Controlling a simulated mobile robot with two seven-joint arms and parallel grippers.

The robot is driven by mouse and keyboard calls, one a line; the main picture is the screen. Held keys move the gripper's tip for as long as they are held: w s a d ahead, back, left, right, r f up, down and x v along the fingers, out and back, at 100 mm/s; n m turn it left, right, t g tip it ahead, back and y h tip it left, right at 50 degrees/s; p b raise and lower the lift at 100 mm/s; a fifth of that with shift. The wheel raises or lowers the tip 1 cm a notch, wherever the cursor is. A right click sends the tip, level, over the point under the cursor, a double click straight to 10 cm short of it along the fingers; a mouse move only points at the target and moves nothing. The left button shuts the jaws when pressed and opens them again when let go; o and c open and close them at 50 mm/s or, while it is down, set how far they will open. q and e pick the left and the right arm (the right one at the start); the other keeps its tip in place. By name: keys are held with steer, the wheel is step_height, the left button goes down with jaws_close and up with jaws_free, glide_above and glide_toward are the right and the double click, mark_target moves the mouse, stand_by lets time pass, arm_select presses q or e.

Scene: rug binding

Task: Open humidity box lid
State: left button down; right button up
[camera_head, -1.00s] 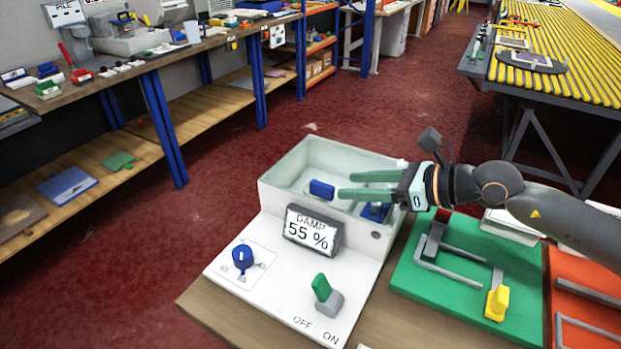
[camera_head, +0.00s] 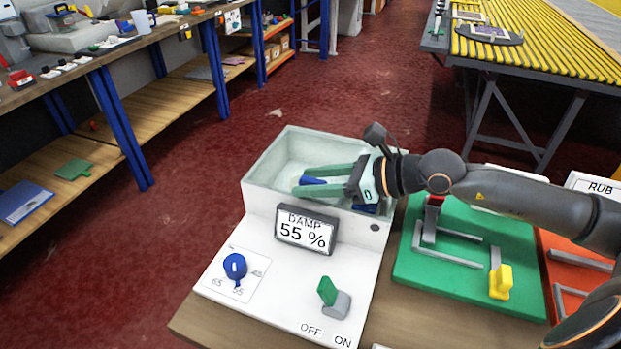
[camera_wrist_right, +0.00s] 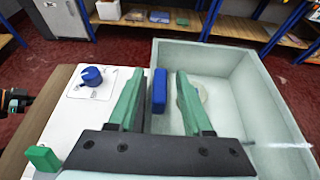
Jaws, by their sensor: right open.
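The pale humidity box (camera_head: 262,190) stands on a white control unit with a display reading DAMP 55 %. A blue block-shaped handle (camera_wrist_right: 160,91) shows at the box, and in the head view (camera_head: 312,181) it is partly hidden by my fingers. I cannot tell whether a clear lid covers the box. My right gripper (camera_head: 312,181) is open above the box. Its green fingers stand on either side of the blue handle, with gaps showing on both sides in the wrist view (camera_wrist_right: 160,82).
A blue dial (camera_head: 235,267) and a green OFF/ON switch (camera_head: 333,297) sit in front of the box. A green board (camera_head: 455,250) with grey rails and a yellow handle (camera_head: 500,282) lies to the right. Red floor is free behind the box.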

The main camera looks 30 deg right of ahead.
jaws_close()
stand_by(1.4)
